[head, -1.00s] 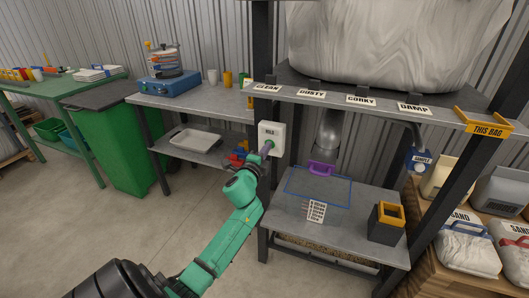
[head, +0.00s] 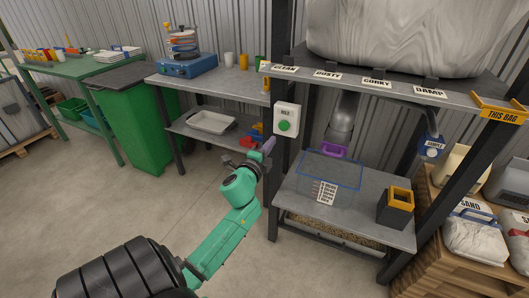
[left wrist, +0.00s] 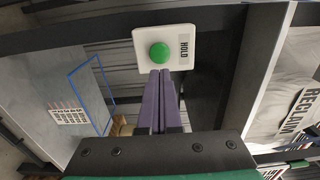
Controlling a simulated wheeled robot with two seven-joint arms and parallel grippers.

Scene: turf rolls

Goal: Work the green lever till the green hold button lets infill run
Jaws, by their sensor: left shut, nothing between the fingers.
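The round green hold button (head: 285,126) sits on a white box marked HOLD (head: 288,110) on the dark rack post. In the left wrist view the button (left wrist: 159,52) is just beyond my fingertips. My left gripper (head: 268,144) has purple fingers, shut and empty, below and left of the button; in the head view the tips look apart from it. A purple handle (head: 334,150) is under the grey spout (head: 342,118). I make out no green lever. My right gripper is not in view.
A large bag (head: 400,38) rests above. A green bin (head: 140,125) stands left. The floor left of my arm is clear.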

